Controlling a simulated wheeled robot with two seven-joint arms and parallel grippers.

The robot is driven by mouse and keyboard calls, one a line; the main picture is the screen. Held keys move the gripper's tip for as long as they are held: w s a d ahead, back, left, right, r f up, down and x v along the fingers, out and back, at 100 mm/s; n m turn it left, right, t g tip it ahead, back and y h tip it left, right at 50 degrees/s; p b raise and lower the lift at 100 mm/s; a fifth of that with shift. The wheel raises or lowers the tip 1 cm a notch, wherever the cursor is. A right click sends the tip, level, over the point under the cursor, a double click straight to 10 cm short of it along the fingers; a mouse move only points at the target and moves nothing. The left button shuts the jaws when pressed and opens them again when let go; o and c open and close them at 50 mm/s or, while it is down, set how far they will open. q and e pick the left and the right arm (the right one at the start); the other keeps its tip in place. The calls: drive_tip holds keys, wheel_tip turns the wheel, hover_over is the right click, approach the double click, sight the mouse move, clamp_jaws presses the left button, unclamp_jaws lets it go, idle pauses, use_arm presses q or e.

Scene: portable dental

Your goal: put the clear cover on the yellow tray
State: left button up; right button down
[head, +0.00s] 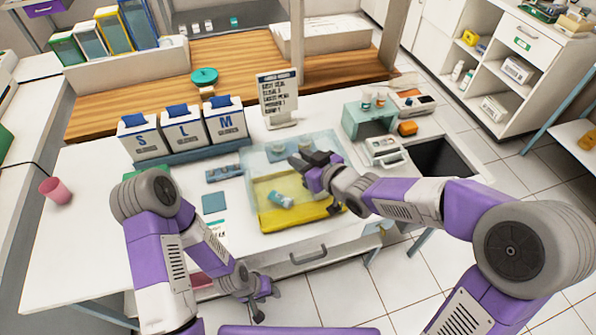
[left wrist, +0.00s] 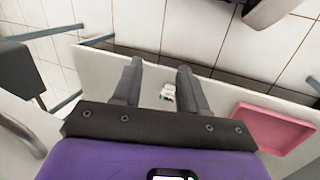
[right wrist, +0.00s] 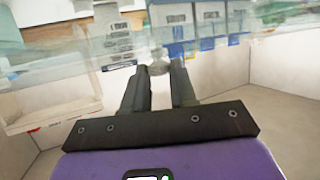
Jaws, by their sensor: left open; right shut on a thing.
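The yellow tray (head: 310,213) lies on the white table near its front edge. A small bottle with a teal label (head: 280,199) lies on its side in it. My right gripper (head: 308,166) is shut on the knob of the clear cover (head: 256,162). In the right wrist view, the knob (right wrist: 158,66) sits between the fingertips and the see-through sheet extends around it. The cover is over the back part of the tray in the head view; whether they touch I cannot tell. My left gripper (head: 257,297) is open and empty, low in front of the table; its spread fingers show in the left wrist view (left wrist: 157,75).
Glove boxes (head: 182,130) stand at the back, with a sign (head: 278,98) beside them. A grey-green dispenser (head: 368,121) and a white device (head: 385,152) stand right of the tray. A pink tray (left wrist: 270,128) is near my left gripper.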

drive_tip(key=shift+f+b, duration=1.85)
drive_tip(key=shift+f, duration=3.15)
drive_tip(key=shift+r, duration=0.1)
drive_tip(key=shift+f+b, duration=0.45)
drive_tip(key=shift+b, duration=0.05)
drive_tip(key=c, duration=0.9)
unclamp_jaws()
drive_tip(key=shift+r, duration=0.1)
